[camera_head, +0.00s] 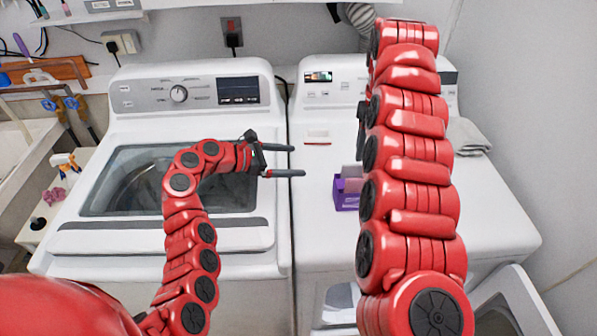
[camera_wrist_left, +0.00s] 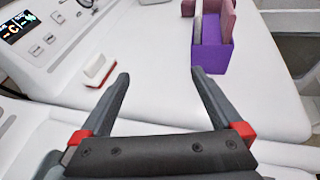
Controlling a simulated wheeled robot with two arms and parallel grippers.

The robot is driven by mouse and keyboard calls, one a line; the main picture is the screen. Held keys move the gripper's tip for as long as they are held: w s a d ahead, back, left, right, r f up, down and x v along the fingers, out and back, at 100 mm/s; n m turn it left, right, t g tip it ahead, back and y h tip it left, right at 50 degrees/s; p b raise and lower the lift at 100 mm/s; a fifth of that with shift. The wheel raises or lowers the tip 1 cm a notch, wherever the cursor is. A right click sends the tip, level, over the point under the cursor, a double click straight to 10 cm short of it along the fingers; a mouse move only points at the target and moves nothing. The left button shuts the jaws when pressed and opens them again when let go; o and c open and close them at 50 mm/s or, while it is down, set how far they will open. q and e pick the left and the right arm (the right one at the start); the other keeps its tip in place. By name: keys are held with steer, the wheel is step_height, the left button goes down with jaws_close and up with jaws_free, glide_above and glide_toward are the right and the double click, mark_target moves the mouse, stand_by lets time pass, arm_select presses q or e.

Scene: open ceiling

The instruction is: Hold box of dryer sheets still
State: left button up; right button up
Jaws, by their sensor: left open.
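The box of dryer sheets appears to be the open purple box (camera_head: 345,192) on top of the right-hand white machine. My right arm partly covers it in the head view. In the left wrist view the purple box (camera_wrist_left: 210,56) stands upright, with pale and mauve pieces rising from it. My left gripper (camera_head: 298,160) is open and empty, to the left of the box and apart from it. Its two fingers (camera_wrist_left: 160,73) point toward the box side in the wrist view. My right arm rises across the right of the head view; its gripper is not clearly visible.
A small white and red item (camera_head: 317,138) lies on the machine top, left of and behind the box. A washer (camera_head: 190,240) with a glass lid stands at left. A folded grey cloth (camera_head: 468,136) lies at right. The machine top's front is clear.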

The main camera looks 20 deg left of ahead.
arm_select(q)
steer(key=s+d+r+m+g+h, duration=0.1)
steer(key=s+d+r+m+g, duration=0.1)
steer(key=s+d+g, duration=0.25)
glide_toward(358, 187)
steer(key=shift+t, duration=0.35)
steer(key=w+d+f, duration=0.2)
steer(key=d, duration=0.1)
steer(key=w+d+f, duration=0.2)
steer(key=d+f, duration=0.1)
steer(key=w+d+f, duration=0.2)
steer(key=d+f, duration=0.1)
steer(key=shift+c, duration=0.2)
